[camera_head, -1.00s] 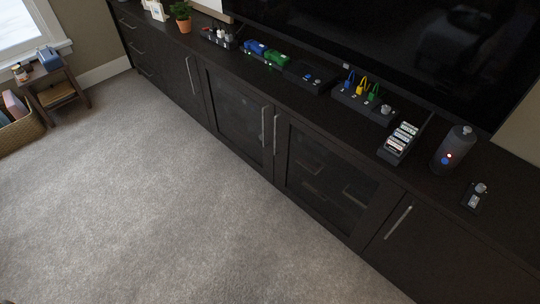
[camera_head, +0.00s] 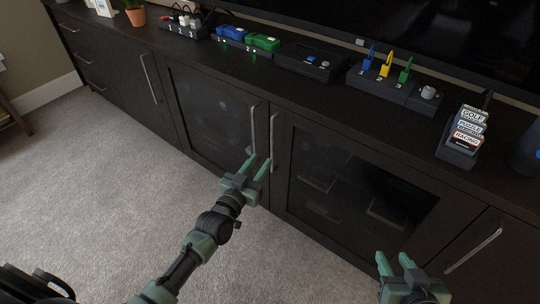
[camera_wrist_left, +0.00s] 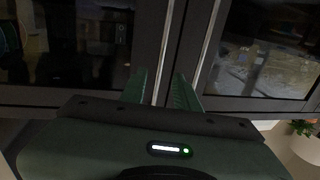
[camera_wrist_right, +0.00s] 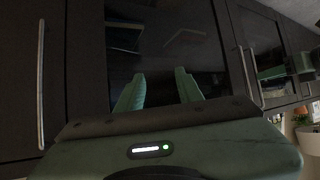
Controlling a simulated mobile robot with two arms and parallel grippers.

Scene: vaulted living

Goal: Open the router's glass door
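Two glass doors sit side by side in the dark cabinet: a left glass door (camera_head: 205,110) and a right glass door (camera_head: 335,205). Both are shut. Shelf-like shapes show behind the right one; I cannot make out a router behind either. Their upright metal handles, the left handle (camera_head: 253,130) and the right handle (camera_head: 274,140), stand close together. My left gripper (camera_head: 258,163) is open near the handles' lower ends. In the left wrist view one handle (camera_wrist_left: 163,50) runs between its fingertips; contact cannot be told. My right gripper (camera_head: 395,258) is open and empty before the right door.
On the cabinet top stand blue and green boxes (camera_head: 262,42), a dark device (camera_head: 310,62), a row of coloured tags (camera_head: 385,68) and a rack of labelled cases (camera_head: 464,135). A plain door with a handle (camera_head: 474,251) is at right. The carpet (camera_head: 110,180) is clear.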

